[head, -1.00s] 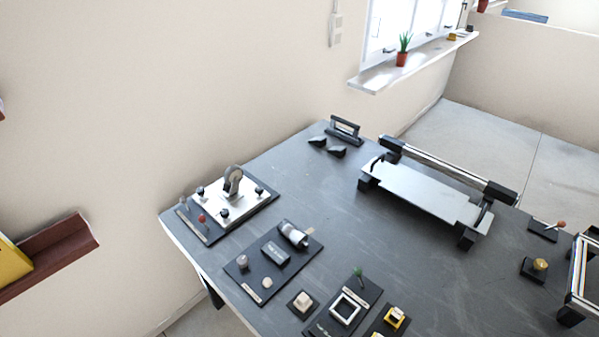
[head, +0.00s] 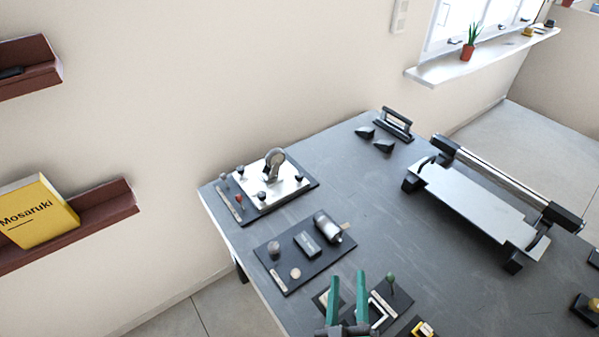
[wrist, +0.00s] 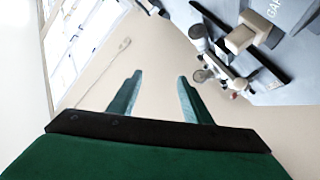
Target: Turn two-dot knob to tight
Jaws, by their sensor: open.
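My gripper (head: 347,278) has green fingers, apart and empty, above the front edge of the table in the head view. It also shows in the wrist view (wrist: 157,82), with only pale wall between the fingers. A silver plate (head: 285,190) on a black panel at the table's left corner carries several small dark knobs, among them a left one (head: 240,171), a front one (head: 262,196) and a right one (head: 299,178). A large rounded grey handle (head: 272,165) stands on the plate. Dot marks are too small to read, so I cannot tell which knob has two dots.
A long metal-railed fixture (head: 470,195) is at the right. A shelf with a yellow box (head: 38,212) is on the left wall. Bare table lies in the middle.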

